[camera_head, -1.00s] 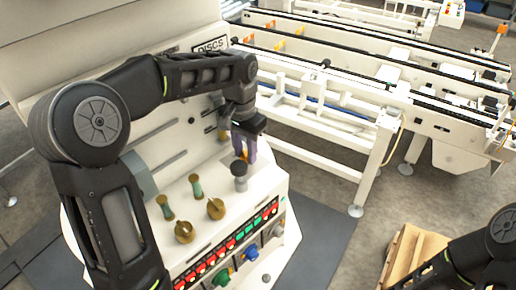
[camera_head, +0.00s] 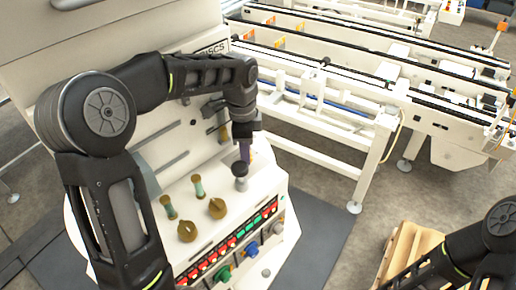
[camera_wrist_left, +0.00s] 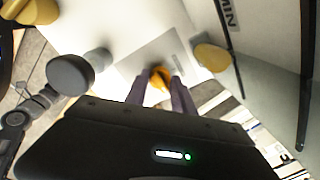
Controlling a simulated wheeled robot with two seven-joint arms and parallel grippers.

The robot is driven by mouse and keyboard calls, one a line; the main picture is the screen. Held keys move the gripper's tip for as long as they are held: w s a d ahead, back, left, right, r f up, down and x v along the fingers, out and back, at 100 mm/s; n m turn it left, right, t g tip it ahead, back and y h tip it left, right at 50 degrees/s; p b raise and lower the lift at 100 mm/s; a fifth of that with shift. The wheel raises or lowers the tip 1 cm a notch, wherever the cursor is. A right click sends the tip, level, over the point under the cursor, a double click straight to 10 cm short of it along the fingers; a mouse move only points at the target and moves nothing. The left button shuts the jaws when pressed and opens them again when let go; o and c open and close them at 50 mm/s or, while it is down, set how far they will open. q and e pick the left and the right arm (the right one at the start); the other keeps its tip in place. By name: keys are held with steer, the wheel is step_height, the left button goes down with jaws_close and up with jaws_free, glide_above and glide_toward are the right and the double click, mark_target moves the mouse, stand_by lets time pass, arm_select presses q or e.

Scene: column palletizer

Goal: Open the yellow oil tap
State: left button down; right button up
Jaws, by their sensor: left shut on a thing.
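The yellow oil tap (camera_wrist_left: 159,78) shows in the left wrist view as a small orange-yellow handle on a pale plate, between the tips of my purple fingers. My left gripper (camera_wrist_left: 160,92) is shut on it. In the head view my left gripper (camera_head: 244,152) reaches down to the back right of the white control panel, behind a grey ball knob. There the gripper hides the tap. My right arm (camera_head: 465,255) enters at the lower right, and its gripper is outside the picture.
The grey ball knob (camera_head: 240,170) stands close to my left fingers. Brass knobs (camera_head: 217,208) and green-handled levers (camera_head: 198,186) stand on the panel top, with coloured buttons along its front. A white conveyor frame (camera_head: 325,155) is at right. A wooden pallet (camera_head: 405,255) lies lower right.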

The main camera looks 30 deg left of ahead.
arm_select(q)
steer(key=shift+s+d+f+m, duration=0.1)
steer(key=shift+d+f+m, duration=0.05)
steer(key=shift+m, duration=0.95)
steer(key=c, duration=1.1)
jaws_free()
steer(key=shift+o, duration=0.2)
steer(key=shift+r, duration=0.4)
step_height(320, 180, up, 8)
steer(key=shift+f, duration=0.25)
